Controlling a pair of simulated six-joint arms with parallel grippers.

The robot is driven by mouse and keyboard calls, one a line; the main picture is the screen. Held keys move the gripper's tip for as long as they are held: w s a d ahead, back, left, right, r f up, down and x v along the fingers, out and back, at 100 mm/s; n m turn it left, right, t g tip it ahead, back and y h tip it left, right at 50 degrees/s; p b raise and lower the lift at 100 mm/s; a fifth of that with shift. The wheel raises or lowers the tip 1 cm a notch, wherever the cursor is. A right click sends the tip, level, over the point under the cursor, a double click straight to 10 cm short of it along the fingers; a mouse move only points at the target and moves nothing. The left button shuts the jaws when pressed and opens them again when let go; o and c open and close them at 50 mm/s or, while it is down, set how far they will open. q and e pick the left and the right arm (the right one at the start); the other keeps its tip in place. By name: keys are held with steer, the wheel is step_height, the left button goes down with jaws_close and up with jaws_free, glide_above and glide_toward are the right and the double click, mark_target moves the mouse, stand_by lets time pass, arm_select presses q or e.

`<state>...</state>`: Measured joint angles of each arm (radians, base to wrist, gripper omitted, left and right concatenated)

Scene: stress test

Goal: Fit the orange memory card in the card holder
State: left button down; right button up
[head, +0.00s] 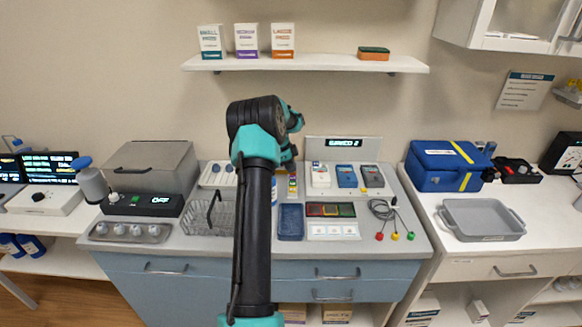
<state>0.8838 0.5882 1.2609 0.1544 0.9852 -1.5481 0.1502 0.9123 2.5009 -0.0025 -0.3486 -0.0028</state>
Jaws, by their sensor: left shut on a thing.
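My left gripper (289,158) reaches over the back middle of the counter, behind my arm's dark links. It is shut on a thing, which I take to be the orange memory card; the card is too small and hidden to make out. Just below the gripper stands a narrow strip with yellow, green and red patches (292,187), possibly the card holder; I cannot tell for sure. I cannot tell whether the gripper touches it. My right gripper is not in view.
A blue tray (291,222), a dark case with coloured tiles (331,210) and a wire basket (209,214) lie nearby. Several handheld devices (346,176) stand right of the gripper, before a display panel (343,147). Coloured leads (393,218) lie at right. A shelf (320,63) hangs above.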

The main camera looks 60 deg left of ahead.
arm_select(q)
steer(key=shift+f, duration=0.45)
stand_by(0.7)
steer(key=c, duration=1.5)
jaws_free()
steer(key=shift+r, duration=0.1)
steer(key=shift+r, duration=1.9)
steer(key=o, duration=0.6)
steer(key=shift+r, duration=0.1)
